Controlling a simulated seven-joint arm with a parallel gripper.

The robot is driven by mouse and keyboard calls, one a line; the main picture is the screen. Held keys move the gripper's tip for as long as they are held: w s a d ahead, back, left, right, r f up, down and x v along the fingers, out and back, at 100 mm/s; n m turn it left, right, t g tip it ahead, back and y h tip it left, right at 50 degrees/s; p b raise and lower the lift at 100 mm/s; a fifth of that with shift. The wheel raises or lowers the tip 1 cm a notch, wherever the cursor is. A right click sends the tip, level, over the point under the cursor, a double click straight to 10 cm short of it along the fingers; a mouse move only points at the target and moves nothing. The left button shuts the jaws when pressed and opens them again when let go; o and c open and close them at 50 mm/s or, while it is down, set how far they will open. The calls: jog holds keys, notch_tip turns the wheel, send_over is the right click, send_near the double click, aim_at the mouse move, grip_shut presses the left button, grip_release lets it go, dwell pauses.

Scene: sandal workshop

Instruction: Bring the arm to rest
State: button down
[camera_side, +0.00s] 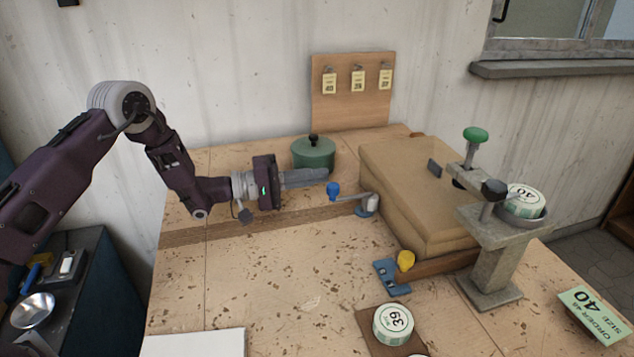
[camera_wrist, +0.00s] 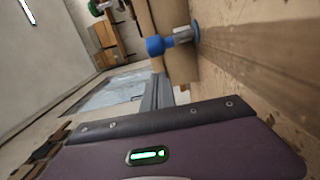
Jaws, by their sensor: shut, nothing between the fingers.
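My gripper (camera_side: 326,174) is held level above the back middle of the workbench (camera_side: 250,290), with its fingers pointing right. The fingers are shut with nothing between them. The fingertips are close to a blue-knobbed lever (camera_side: 333,190) in the side view; I cannot tell the exact gap. In the wrist view the blue knob (camera_wrist: 156,46) shows beyond my gripper (camera_wrist: 158,95).
A green lidded pot (camera_side: 314,153) stands just behind my gripper. A tan block (camera_side: 415,190) and a stand (camera_side: 493,255) with a green knob are to the right. A disc marked 39 (camera_side: 393,324) lies at the front. The bench's front left is mostly clear.

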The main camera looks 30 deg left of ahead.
jog(key=v, duration=0.3)
jog(key=s+d+v, duration=0.1)
jog(key=v, duration=0.4)
jog(key=shift+s+a, duration=0.1)
jog(key=shift+s, duration=0.4)
jog(key=shift+s+r, duration=0.2)
jog(key=shift+s, duration=0.15)
jog(key=s+d+r+m+g+h, duration=0.3)
jog(key=s+d+r+m+g, duration=0.2)
jog(key=s+d+r+g, duration=0.5)
jog(key=s+d+r+m+g+y, duration=0.2)
jog(key=s+r+m+g+y, duration=0.15)
jog(key=s, duration=0.95)
jog(key=s+a+f+t+y, duration=0.1)
jog(key=s+a+y, duration=0.2)
jog(key=s+y, duration=0.15)
jog(key=s+a+t+y, duration=0.1)
jog(key=s+a+y, duration=0.15)
jog(key=s, duration=0.25)
jog(key=s+a+t+y, duration=0.3)
jog(key=a+t+y, duration=0.2)
jog(key=a, duration=0.4)
jog(key=shift+a+y, duration=0.25)
jog(key=shift+y, duration=0.3)
